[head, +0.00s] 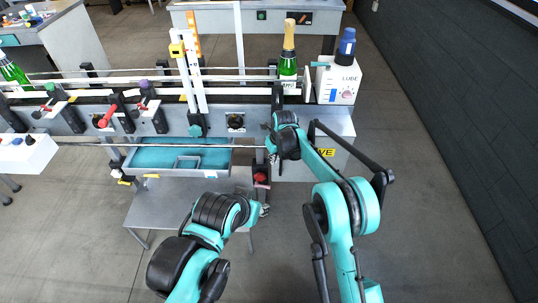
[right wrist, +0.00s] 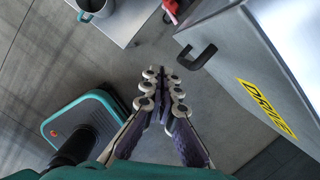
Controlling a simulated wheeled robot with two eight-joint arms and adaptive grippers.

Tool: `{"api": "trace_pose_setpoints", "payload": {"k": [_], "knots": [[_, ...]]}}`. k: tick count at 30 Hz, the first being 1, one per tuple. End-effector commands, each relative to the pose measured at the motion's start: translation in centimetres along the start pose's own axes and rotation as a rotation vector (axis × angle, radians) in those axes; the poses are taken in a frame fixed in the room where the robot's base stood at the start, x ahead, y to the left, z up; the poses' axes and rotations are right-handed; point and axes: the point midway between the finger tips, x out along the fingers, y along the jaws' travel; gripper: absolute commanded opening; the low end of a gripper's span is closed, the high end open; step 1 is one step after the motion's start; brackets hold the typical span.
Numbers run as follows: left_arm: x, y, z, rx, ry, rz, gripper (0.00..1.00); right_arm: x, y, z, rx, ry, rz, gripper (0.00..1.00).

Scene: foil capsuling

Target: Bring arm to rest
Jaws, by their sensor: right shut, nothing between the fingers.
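My right gripper (right wrist: 161,88) is shut and empty in the right wrist view, its two fingers side by side above the grey floor. It is in front of the grey drive cabinet (right wrist: 245,60), apart from it. In the head view the right arm is bent, with its wrist (head: 286,138) in front of the same cabinet.
The capsuling line carries a green bottle with gold foil (head: 288,60). A white lube box (head: 338,82) stands at its right end. A teal tray (head: 175,158) and grey table (head: 165,207) are left of the right wrist. Floor to the right (head: 430,210) is clear.

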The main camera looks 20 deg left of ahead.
Motion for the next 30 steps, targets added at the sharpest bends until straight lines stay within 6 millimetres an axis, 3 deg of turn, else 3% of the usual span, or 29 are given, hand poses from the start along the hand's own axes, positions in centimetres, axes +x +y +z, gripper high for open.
{"api": "trace_pose_setpoints", "payload": {"k": [8, 11, 14, 21, 24, 30], "knots": [[-0.1, 0.0, -0.1, 0.0, 0.0, 0.0, 0.37, -0.9, -0.6, -0.2, -0.014, -0.002, -0.002, 0.0], [-0.1, 0.0, -0.1, 0.0, 0.0, 0.0, 0.37, -3.1, -1.8, -0.9, -0.083, -0.012, -0.014, 0.0], [-0.1, 0.0, -0.1, 0.0, 0.0, 0.0, 0.37, -7.3, -3.8, -2.5, -0.224, -0.029, -0.039, 0.0], [-0.1, 0.0, -0.1, 0.0, 0.0, 0.0, 0.37, -18.8, -8.0, -9.9, -0.693, -0.049, -0.14, 0.0], [-0.1, 0.0, -0.1, 0.0, 0.0, 0.0, 0.37, -22.8, -8.9, -13.9, -0.892, -0.039, -0.189, 0.0], [-0.1, 0.0, -0.1, 0.0, 0.0, 0.0, 0.37, -28.6, -9.2, -22.9, -1.288, 0.022, -0.29, 0.0]]}}
